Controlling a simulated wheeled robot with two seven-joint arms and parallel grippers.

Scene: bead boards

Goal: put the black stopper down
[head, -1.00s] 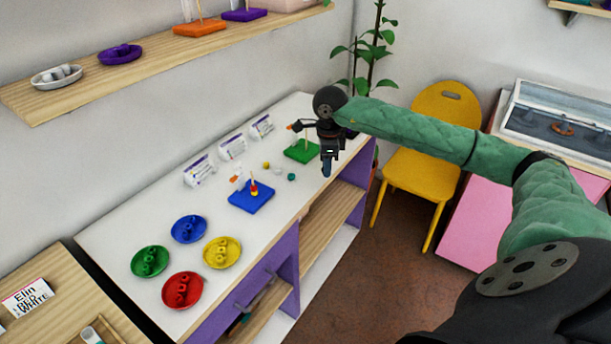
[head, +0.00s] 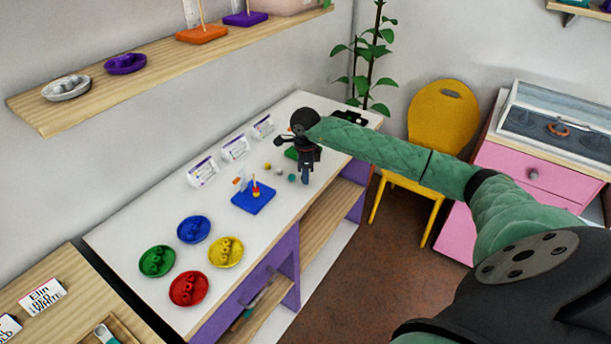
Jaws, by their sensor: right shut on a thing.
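My right gripper (head: 305,176) is above the white table (head: 140,228), near its back right part, pointing down. It is shut, but the black stopper in it is too small and dark to make out from the dark fingers. A green board (head: 291,153) is partly hidden behind the gripper. A blue board (head: 254,198) with an upright peg and a few coloured beads on it stands to the left of the gripper. Loose beads (head: 278,170) lie between the two boards. My left gripper is not in view.
Blue (head: 207,231), green (head: 143,270), yellow (head: 239,254) and red (head: 203,294) dishes of beads are at the table's near end. White cards (head: 203,171) stand along the wall side. A black item (head: 345,117) lies at the far end. A yellow chair (head: 441,115) is beyond the table.

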